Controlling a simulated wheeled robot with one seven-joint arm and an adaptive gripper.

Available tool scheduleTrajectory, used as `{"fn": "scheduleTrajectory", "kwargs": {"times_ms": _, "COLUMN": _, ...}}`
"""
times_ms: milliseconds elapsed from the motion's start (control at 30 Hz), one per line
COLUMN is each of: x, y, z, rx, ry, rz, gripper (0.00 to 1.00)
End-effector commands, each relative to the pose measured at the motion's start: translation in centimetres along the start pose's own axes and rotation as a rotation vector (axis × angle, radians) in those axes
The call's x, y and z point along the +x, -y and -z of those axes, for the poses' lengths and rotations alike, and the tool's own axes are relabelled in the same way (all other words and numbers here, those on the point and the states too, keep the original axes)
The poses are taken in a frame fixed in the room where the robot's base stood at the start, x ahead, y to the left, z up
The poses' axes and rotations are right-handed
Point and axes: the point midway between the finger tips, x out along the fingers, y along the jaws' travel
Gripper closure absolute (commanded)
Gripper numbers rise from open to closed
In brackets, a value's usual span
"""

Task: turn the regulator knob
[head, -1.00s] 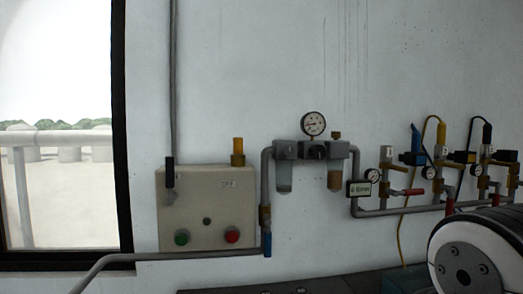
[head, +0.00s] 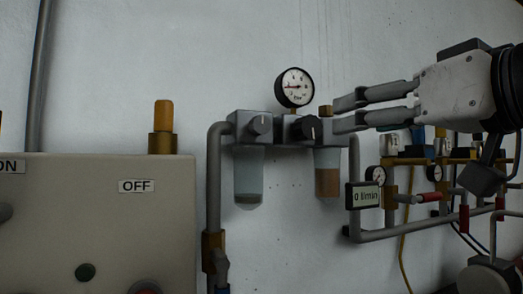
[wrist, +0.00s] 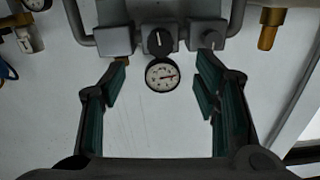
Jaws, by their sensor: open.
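The black regulator knob (head: 307,128) sits below the round gauge (head: 294,88) on the grey air unit on the wall. It also shows in the wrist view, between and beyond the fingers, as a dark knob (wrist: 159,41) with a pale mark. My gripper (head: 336,114) reaches in from the right, its fingertips just right of the knob in the head view. In the wrist view my gripper (wrist: 163,66) is open and empty, with green-padded fingers spread on either side of the gauge (wrist: 162,75). No contact with the knob is visible.
A second grey knob (head: 260,124) is beside the regulator knob. Two filter bowls (head: 248,176) hang below. A control box (head: 100,225) with an amber-topped fitting stands at left. Pipes and valves with a flow display (head: 365,196) lie at right.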

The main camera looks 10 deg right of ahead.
Motion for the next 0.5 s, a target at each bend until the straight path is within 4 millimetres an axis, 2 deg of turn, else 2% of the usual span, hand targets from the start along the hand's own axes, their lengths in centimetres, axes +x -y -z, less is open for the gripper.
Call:
{"fn": "scheduleTrajectory", "kwargs": {"times_ms": 167, "x": 1.3, "y": -0.2, "z": 0.3, "rx": -0.001, "ry": -0.011, "rz": -0.003, "gripper": 0.44}}
{"fn": "scheduleTrajectory", "kwargs": {"times_ms": 500, "x": 7.8, "y": -0.1, "z": 0.2, "rx": -0.001, "ry": -0.008, "rz": -0.002, "gripper": 0.44}}
